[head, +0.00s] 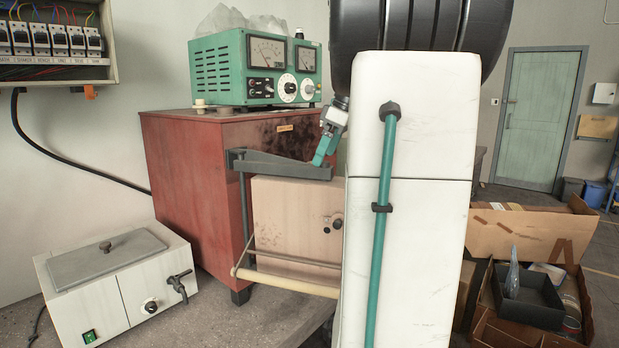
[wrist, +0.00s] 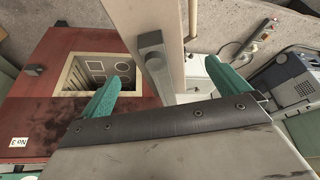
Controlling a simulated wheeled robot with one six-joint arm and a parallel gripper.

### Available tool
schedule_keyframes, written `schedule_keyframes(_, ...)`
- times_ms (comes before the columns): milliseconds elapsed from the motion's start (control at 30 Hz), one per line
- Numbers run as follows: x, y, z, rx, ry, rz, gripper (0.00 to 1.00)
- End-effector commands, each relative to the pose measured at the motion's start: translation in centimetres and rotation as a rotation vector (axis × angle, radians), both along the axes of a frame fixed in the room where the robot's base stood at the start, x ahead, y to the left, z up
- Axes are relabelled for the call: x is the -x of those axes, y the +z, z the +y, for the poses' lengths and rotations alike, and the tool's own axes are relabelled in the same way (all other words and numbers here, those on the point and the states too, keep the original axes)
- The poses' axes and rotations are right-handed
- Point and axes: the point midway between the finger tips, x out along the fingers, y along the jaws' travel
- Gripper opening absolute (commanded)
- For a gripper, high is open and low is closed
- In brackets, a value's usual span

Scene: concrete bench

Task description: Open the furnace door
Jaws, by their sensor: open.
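The red furnace (head: 190,190) stands on the bench, and it also shows in the wrist view (wrist: 50,120). Its square chamber opening (wrist: 75,80) is uncovered in the wrist view. The beige furnace door (head: 290,215) hangs from a dark grey bracket arm (head: 275,165) and stands swung away from the opening. A pale handle bar (head: 285,284) runs along the door's lower front. My gripper (head: 323,155) is at the free end of the bracket, above the door. In the wrist view its green fingers (wrist: 163,72) are spread, with the grey bracket end between them. I cannot tell whether they touch it.
A green meter box (head: 255,68) sits on the furnace. A white lidded bath with a tap (head: 120,285) stands at the left. Cardboard boxes (head: 530,235) are at the right. A blue-grey device (wrist: 290,78) and a power strip (wrist: 255,40) show in the wrist view.

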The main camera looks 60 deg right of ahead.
Motion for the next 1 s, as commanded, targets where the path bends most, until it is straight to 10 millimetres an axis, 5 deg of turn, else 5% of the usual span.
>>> schedule_keyframes(533,-2.3,-6.4,0.2,0.002,0.003,-0.001,1.0)
schedule_keyframes(933,-2.7,-7.2,0.3,0.004,0.003,-0.001,1.0)
schedule_keyframes(1000,-2.6,-7.2,0.3,0.004,0.003,-0.001,0.81)
